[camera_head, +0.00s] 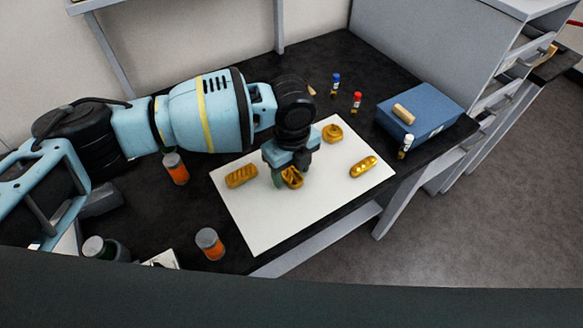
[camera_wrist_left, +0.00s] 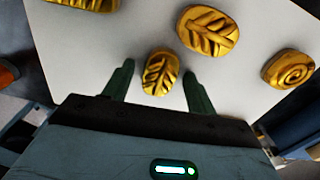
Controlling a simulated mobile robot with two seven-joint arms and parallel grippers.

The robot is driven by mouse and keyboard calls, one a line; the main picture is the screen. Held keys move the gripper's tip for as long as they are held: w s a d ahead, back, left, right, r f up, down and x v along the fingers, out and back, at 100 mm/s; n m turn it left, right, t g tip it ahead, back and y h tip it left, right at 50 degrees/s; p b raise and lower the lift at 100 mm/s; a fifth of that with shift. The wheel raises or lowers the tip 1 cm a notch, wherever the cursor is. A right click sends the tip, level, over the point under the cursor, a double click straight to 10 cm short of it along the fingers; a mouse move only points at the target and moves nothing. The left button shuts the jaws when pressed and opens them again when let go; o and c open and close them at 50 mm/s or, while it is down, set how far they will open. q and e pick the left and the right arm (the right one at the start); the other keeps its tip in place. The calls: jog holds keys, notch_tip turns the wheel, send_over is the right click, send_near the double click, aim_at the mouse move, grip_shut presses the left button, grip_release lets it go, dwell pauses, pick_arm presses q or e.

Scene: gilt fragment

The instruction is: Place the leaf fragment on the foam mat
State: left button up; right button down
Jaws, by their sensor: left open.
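The foam mat looks to be the white sheet (camera_head: 262,222) on the dark table; it fills much of the left wrist view (camera_wrist_left: 130,28). A gilt fragment with leaf-like veins (camera_wrist_left: 160,73) lies on it between the fingers of my left gripper (camera_wrist_left: 158,85), with a gap on each side. The gripper is open and points down. In the head view the gripper (camera_head: 290,172) partly covers this fragment (camera_head: 292,180). Another veined gilt piece (camera_wrist_left: 209,30) lies beyond it in the wrist view. My right gripper is not in view.
Other gilt pieces lie on the mat: left (camera_head: 241,176), back (camera_head: 332,133) and right (camera_head: 364,167). A blue box (camera_head: 425,112) stands right of the mat. Small vials (camera_head: 357,101) stand behind it. Orange jars (camera_head: 209,243) stand left. The mat's front is clear.

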aim_at(292, 173)
pick_arm(q)
jog(key=shift+r, duration=0.1)
notch_tip(292, 173, up, 12)
dwell(0.5)
dwell(0.5)
